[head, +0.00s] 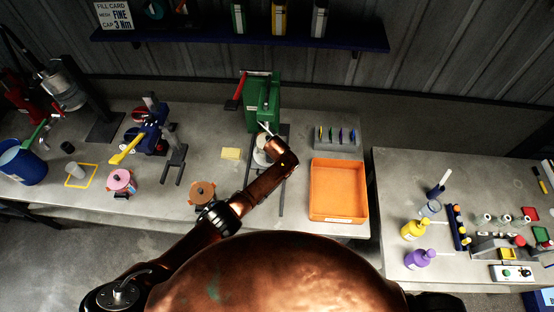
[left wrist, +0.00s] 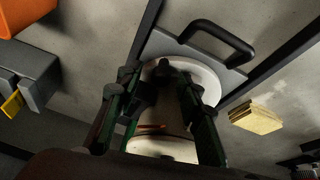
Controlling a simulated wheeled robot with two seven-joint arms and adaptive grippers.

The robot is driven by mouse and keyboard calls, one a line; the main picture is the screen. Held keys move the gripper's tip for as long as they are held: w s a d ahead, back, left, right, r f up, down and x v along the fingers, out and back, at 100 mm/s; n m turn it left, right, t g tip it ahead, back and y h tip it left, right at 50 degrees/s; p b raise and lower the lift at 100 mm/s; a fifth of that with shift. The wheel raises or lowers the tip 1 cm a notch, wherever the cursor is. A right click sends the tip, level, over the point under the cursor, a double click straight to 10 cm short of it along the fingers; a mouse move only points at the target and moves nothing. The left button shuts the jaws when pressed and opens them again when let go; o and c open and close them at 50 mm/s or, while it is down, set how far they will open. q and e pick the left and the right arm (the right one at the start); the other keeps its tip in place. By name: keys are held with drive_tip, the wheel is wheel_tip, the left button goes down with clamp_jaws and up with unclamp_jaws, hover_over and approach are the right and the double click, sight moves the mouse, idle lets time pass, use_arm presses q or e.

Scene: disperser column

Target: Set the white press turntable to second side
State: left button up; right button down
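The green press (head: 262,112) with a red lever stands at the back of the middle bench. Its white turntable (head: 261,158) sits low at its front, partly hidden by my left arm. In the left wrist view the turntable (left wrist: 207,78) is a white round plate on a grey base with a black handle (left wrist: 228,38). My left gripper (head: 266,130) reaches in at the press front. In the left wrist view its green fingers (left wrist: 163,112) are spread apart over the turntable, with pale parts showing between them. I cannot tell whether they touch anything. My right gripper is not in view.
An orange tray (head: 338,190) lies right of the press, with a grey rack (head: 336,138) behind it. A yellow block (head: 230,153) lies left of the press.

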use_arm(q)
drive_tip(key=shift+s+d+r, duration=0.1)
drive_tip(key=shift+s+r, duration=0.1)
drive_tip(key=shift+r, duration=0.25)
drive_tip(key=v, duration=1.1)
